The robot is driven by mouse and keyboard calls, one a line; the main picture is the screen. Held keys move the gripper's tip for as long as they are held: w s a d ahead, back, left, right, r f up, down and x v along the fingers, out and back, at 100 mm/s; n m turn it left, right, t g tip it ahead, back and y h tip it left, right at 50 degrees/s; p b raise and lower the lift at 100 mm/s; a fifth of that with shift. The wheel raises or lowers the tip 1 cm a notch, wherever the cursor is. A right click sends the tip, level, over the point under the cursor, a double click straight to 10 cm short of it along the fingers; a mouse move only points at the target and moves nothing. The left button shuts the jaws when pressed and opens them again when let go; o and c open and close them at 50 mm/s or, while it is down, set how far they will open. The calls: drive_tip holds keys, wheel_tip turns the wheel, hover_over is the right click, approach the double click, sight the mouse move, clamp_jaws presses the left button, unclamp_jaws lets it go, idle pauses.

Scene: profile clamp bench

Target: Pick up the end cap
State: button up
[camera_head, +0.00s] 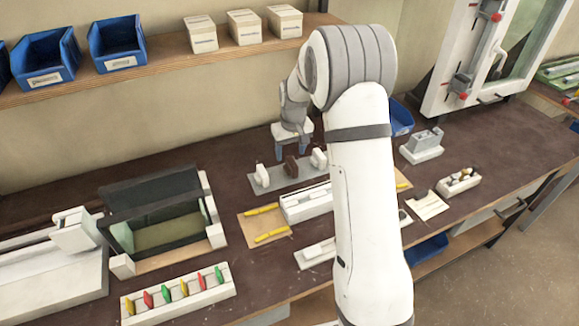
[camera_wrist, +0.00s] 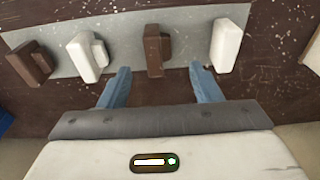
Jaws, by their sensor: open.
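Small upright cap-like pieces, white and brown by turns, stand in a row on a grey strip (camera_wrist: 120,30). In the wrist view they are a brown piece (camera_wrist: 28,62) at far left, a white piece (camera_wrist: 86,57), a second brown piece (camera_wrist: 153,50) and a white piece (camera_wrist: 226,46) at right. I cannot tell which is the end cap meant. My gripper (camera_wrist: 161,84) is open and empty, its blue fingers apart. The second brown piece lies ahead of the gap between them. In the head view my gripper (camera_head: 292,154) is just behind the brown piece (camera_head: 291,168).
A white rack (camera_head: 178,293) with coloured clips and a dark open-topped box (camera_head: 160,225) stand to the left. A white profile block (camera_head: 305,203) and yellow-handled tools (camera_head: 270,236) lie in front of the strip. A grey fixture (camera_head: 422,147) stands to the right.

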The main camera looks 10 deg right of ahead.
sight(290, 162)
drive_tip(key=f, duration=0.2)
drive_tip(key=f+p, duration=0.1)
drive_tip(key=f, duration=0.1)
drive_tip(key=w+f+p, duration=0.1)
drive_tip(key=f, duration=0.1)
drive_tip(key=shift+f, duration=0.35)
drive_tip(key=shift+c, duration=0.5)
drive_tip(key=c, duration=1)
drive_tip(key=shift+o, duration=0.2)
